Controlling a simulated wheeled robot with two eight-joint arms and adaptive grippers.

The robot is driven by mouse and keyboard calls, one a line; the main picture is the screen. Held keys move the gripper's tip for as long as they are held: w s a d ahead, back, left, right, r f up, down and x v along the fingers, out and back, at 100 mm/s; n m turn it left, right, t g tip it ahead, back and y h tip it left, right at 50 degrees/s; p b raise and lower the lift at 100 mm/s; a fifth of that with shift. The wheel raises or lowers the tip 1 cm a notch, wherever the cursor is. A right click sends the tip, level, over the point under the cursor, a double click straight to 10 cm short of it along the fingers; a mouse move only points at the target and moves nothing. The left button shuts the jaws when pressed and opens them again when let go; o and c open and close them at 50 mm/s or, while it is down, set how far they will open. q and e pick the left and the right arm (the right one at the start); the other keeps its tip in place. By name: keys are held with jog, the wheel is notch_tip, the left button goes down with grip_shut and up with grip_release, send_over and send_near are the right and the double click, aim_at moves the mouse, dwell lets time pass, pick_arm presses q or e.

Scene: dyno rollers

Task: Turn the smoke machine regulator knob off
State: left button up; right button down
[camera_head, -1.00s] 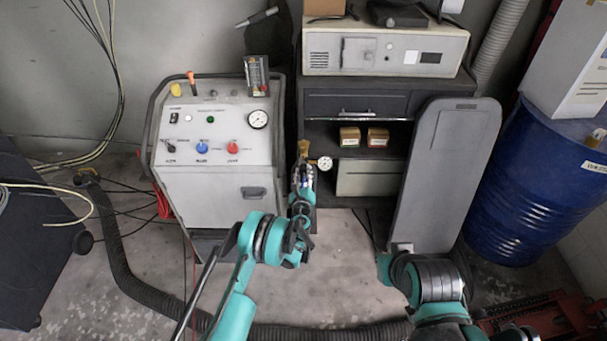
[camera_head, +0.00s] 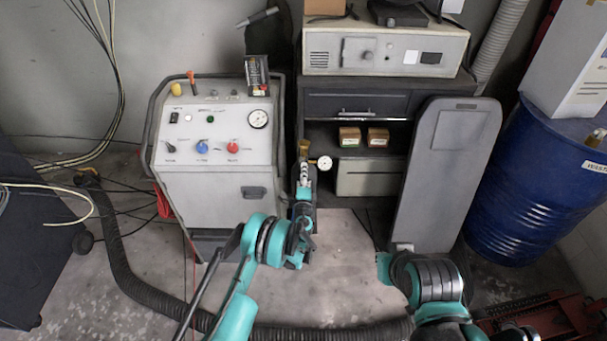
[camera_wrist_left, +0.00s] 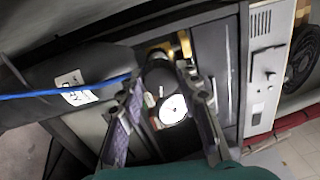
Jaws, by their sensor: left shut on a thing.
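A small regulator with a white round gauge (camera_head: 324,163) and a brass fitting (camera_head: 304,146) stands between the white control cabinet (camera_head: 215,190) and the shelf unit. My left gripper (camera_head: 304,172) is at this regulator, just below the brass fitting. In the left wrist view, a dark round knob (camera_wrist_left: 161,76) sits between the two fingers, with the gauge (camera_wrist_left: 173,109) just below it and brass (camera_wrist_left: 184,44) behind. The left gripper is shut on this knob; the exact contact is hard to see. My right arm shows at the lower right, but its gripper is out of view.
The cabinet panel has a blue knob (camera_head: 202,147), a red knob (camera_head: 233,146) and a gauge (camera_head: 258,119). A grey panel (camera_head: 445,180) leans right of the shelf unit (camera_head: 318,105). A blue drum (camera_head: 530,180) stands at right. A black hose (camera_head: 125,275) crosses the floor.

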pick_arm(q)
jog(key=shift+d+n+y, duration=0.1)
jog(key=shift+n+y, duration=0.2)
jog(key=shift+n, duration=10.5)
jog(key=o, duration=1.2)
jog(key=shift+f, duration=0.1)
jog(key=shift+c, duration=0.2)
jog(key=shift+s, duration=0.1)
jog(key=s, duration=0.7)
jog(key=shift+s+d, duration=0.15)
jog(key=shift+d, duration=0.05)
